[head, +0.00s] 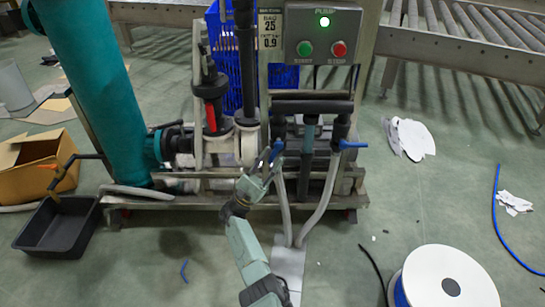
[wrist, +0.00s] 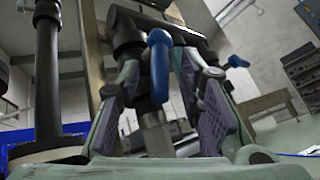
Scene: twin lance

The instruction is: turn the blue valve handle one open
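Two blue valve handles show on the pump rig. The left one (head: 276,151) points down and left beside the upper end of a grey hose. In the wrist view this handle (wrist: 158,65) hangs down, between my two fingers. The right one (head: 351,144) points out to the right, and it also shows in the wrist view (wrist: 236,61). My gripper (head: 262,170) is just below and left of the left handle. In the wrist view my gripper (wrist: 160,78) is open, with a finger on each side of that handle. I cannot tell whether either finger touches it.
A control box (head: 323,35) with green and red buttons is above the valves. A dark horizontal pipe (head: 312,107) runs over them. A grey hose (head: 322,208) hangs down at the right. A black tray (head: 60,228) and a white-topped spool (head: 450,277) are on the floor.

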